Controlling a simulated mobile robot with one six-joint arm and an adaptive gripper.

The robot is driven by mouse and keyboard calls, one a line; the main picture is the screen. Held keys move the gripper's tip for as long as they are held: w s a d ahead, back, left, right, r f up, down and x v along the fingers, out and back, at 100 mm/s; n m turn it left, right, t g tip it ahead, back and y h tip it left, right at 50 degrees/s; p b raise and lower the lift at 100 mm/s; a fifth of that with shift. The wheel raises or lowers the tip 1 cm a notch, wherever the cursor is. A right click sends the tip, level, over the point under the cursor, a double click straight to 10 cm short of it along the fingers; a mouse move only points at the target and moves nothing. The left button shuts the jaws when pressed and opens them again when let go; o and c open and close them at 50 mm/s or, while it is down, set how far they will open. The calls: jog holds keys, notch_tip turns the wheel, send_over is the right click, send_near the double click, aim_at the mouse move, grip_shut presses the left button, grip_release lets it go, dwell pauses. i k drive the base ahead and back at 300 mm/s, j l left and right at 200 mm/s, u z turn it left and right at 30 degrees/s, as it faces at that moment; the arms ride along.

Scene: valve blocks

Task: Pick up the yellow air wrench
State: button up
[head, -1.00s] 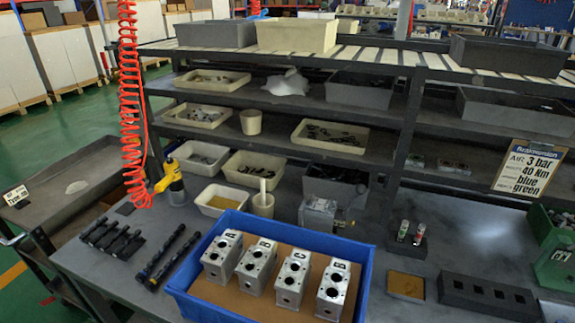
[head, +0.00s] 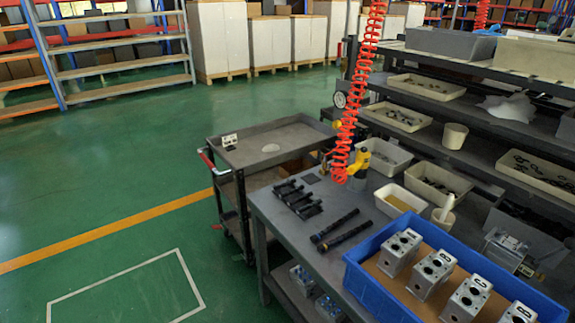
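The yellow air wrench (head: 358,163) stands near the far left corner of the grey workbench (head: 318,262). The red coiled hose (head: 357,90) hangs from above down to it and partly covers it. Small white-cream trays stand just behind and to its right. My gripper is not in the head view.
A blue crate (head: 384,297) with several metal valve blocks (head: 434,268) stands at the bench front. Black tools (head: 297,198) and two dark bars (head: 335,229) lie left of it. A grey cart (head: 268,142) stands beyond the bench's left end. Green floor to the left is free.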

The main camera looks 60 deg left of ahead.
aim_at(355, 177)
jog(key=u, duration=1.55)
jog(key=i+j+z, duration=0.1)
jog(key=z, duration=0.5)
jog(key=i+j+z, duration=0.15)
jog(key=j, duration=0.2)
jog(key=i+j+z, duration=0.15)
jog(key=j, duration=0.25)
jog(key=i+j+z, duration=0.15)
jog(key=j, duration=0.25)
jog(key=i+j+z, duration=0.15)
jog(key=j, duration=0.3)
jog(key=i+j+z, duration=0.15)
jog(key=j, duration=0.3)
jog(key=i+j+z, duration=0.15)
jog(key=j, duration=0.3)
jog(key=i+j, duration=0.1)
jog(key=j, duration=0.5)
jog(key=i+j, duration=0.1)
jog(key=j, duration=0.45)
